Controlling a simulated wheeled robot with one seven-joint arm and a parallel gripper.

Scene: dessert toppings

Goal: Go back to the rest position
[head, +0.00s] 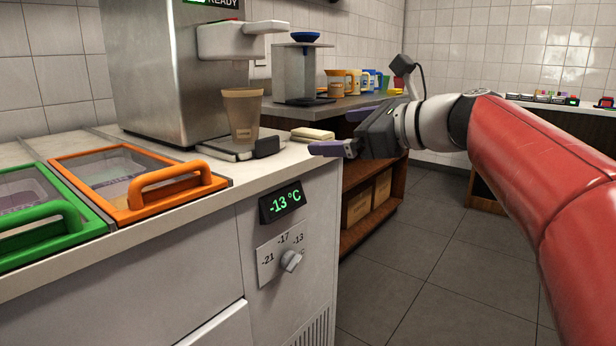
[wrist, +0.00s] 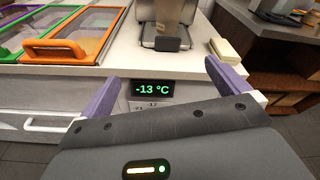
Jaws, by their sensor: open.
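My gripper (head: 346,136) is held in the air in front of the right end of the white counter. Its purple fingers are spread apart and empty; in the wrist view the gripper (wrist: 162,86) shows nothing between them. It faces the front of the freezer counter, with the green -13 °C display (head: 283,203) below the counter edge; the display also shows in the wrist view (wrist: 153,89). My red arm reaches in from the right. A knob (head: 290,261) sits below the display on a plate marked -21, -17 and -13.
A brown cup (head: 243,115) stands under the steel machine (head: 160,75). A folded cloth (head: 312,134) lies near the counter's right edge. Orange (head: 140,214) and green (head: 75,246) framed lids cover the left side. Another counter with several cups stands behind. Open floor (head: 440,260) lies to the right.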

